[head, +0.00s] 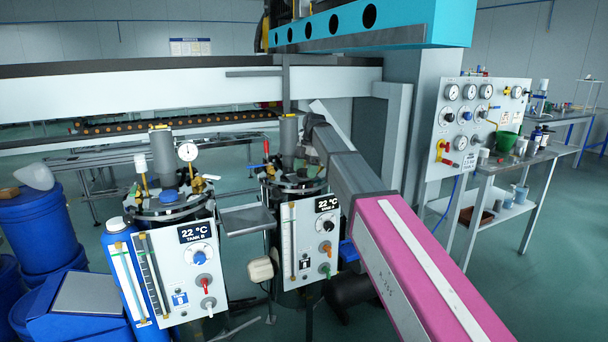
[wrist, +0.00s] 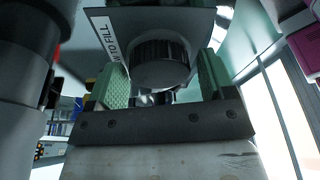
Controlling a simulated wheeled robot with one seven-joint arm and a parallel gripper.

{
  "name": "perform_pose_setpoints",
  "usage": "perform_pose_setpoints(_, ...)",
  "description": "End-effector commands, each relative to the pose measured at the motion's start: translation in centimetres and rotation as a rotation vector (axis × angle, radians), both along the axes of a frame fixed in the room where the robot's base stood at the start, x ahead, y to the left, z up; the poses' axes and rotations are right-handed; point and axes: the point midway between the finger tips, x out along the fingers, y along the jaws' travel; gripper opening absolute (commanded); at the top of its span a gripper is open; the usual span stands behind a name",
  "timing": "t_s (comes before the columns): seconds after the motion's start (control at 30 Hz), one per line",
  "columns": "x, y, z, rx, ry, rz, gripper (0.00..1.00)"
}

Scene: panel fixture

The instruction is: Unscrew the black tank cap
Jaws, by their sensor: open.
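My gripper (wrist: 160,80) is open, with one green-padded finger on each side of the cap. Gaps show between the pads and the cap, so no grip is visible. In the head view my arm reaches over the top of Tank A (head: 299,240). The arm hides the cap there, and I cannot make out the fingers.
Tank B (head: 187,275) stands to the left, with a blue cap (head: 169,196) and a gauge on top. A small grey tray (head: 247,219) sits between the tanks. A gauge panel (head: 473,125) and a side table (head: 512,165) are at the right.

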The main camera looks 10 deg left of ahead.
Motion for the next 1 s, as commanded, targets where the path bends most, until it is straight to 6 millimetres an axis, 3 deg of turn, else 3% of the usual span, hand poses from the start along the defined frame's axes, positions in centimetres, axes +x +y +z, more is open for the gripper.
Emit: perform_pose_setpoints(1.0, -0.18, -0.07, 0.0, 0.0, 0.0, -0.658, 0.76)
